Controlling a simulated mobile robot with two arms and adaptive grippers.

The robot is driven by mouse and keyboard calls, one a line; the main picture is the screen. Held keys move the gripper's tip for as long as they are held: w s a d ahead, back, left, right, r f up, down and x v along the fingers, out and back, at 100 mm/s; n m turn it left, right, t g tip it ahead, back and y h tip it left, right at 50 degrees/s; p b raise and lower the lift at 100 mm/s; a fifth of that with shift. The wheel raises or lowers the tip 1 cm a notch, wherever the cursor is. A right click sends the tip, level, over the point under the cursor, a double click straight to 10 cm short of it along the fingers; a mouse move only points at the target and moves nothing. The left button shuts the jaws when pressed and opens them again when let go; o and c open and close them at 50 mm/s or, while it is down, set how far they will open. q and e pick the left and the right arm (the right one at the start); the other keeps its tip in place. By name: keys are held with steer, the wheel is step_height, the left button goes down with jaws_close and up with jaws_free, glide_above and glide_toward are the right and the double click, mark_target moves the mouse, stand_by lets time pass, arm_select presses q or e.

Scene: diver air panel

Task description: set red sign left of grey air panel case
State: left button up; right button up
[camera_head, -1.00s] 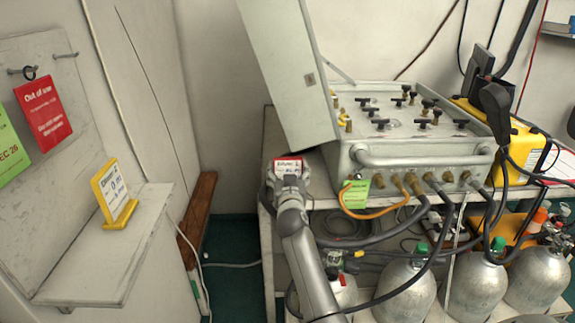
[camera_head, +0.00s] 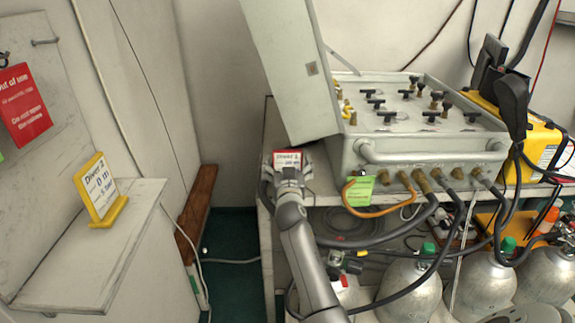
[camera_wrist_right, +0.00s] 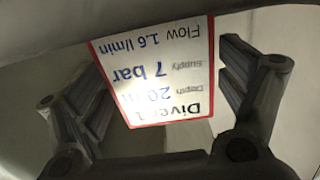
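The red-bordered sign (camera_head: 288,158), headed "Diver 1", stands at the left end of the shelf, left of the grey air panel case (camera_head: 400,150) and below its raised lid (camera_head: 287,70). My right gripper (camera_head: 289,172) is at the sign from the front. In the right wrist view the sign (camera_wrist_right: 160,70) appears upside down between the two spread fingers (camera_wrist_right: 165,85). A narrow gap shows beside the right finger; the left finger lies close to the sign's edge. The sign's base is hidden. My left gripper is not in view.
Hoses and an orange cable (camera_head: 375,211) hang from the case front. Silver cylinders (camera_head: 407,287) stand below. A yellow sign (camera_head: 100,192) stands on a side shelf at left, under a red tag (camera_head: 22,105). A yellow unit (camera_head: 535,140) is right of the case.

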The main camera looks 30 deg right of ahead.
steer(key=shift+r, duration=0.2)
steer(key=v, duration=1.2)
steer(key=s+a+f+n+g+y, duration=0.1)
steer(key=a+f+n+g+y, duration=0.3)
steer(key=f, duration=1)
steer(key=s+a+f+n+t+y, duration=0.15)
steer(key=a+f, duration=0.45)
steer(key=f, duration=0.8)
steer(key=s+a+f+n+g+y, duration=0.1)
steer(key=s+a+f+g, duration=0.1)
steer(key=s+f, duration=0.4)
steer(key=s+a+f+g+y, duration=0.2)
steer(key=s+f, duration=0.1)
steer(key=f, duration=0.6)
steer(key=s+a+f+n+g+y, duration=0.1)
steer(key=s+f+g, duration=0.1)
steer(key=s+f, duration=0.65)
steer(key=s+f+n+g, duration=0.15)
steer(key=s+f, duration=0.45)
steer(key=s, duration=0.6)
steer(key=s+d+f+g, duration=0.1)
steer(key=s+f+g, duration=0.1)
steer(key=s, duration=0.7)
steer(key=s+d+f+g, duration=0.1)
steer(key=s+f+g, duration=0.1)
steer(key=s, duration=0.8)
steer(key=shift+f, duration=0.7)
steer(key=shift+s, duration=0.1)
steer(key=shift+c, duration=0.3)
